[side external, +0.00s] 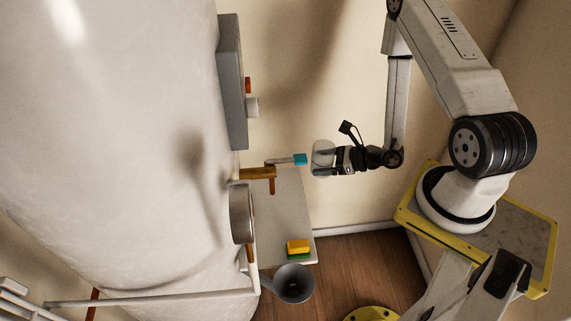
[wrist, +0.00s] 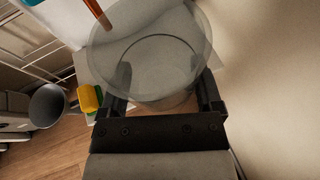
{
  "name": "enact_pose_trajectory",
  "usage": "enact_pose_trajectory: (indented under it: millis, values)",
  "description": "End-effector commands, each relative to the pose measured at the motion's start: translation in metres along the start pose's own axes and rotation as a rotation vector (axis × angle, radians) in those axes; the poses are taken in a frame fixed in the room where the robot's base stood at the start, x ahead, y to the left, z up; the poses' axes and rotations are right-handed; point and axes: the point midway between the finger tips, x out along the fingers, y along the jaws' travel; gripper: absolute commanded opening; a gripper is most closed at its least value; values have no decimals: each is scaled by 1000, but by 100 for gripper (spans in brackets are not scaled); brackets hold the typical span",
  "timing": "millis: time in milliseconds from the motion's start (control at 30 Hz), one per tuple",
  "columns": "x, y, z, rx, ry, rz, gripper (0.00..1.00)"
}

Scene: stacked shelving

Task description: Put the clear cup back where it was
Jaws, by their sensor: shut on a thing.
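The clear cup (side external: 321,148) is see-through and held in the air in the side external view, right of the teal-ended item. In the wrist view the cup (wrist: 160,25) fills the top middle, its wide round opening facing the camera. My gripper (side external: 328,160) is shut on the cup, with one finger on each side of it. In the wrist view the fingers of my gripper (wrist: 164,90) flank the cup's lower part. I cannot see the cup resting on any surface.
A pale shelf board (side external: 283,210) carries a yellow-green sponge (side external: 298,247). A wooden block (side external: 257,173) and a teal-ended item (side external: 300,159) are left of the cup. A grey panel (side external: 232,85) is above, a round metal pan (side external: 241,213) lower left, and a grey funnel-shaped container (side external: 293,284) below.

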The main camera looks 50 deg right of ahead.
Motion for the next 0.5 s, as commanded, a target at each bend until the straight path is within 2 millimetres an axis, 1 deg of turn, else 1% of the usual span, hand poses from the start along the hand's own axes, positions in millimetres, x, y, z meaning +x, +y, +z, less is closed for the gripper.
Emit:
enact_pose_trajectory:
  millis: [33,200,333,500]
  values:
    - [0,8,-4,0,2,11,5]
    - [1,22,-11,-7,1,24,5]
    - [1,26,-13,-12,0,27,5]
    - [3,24,-13,-12,0,27,5]
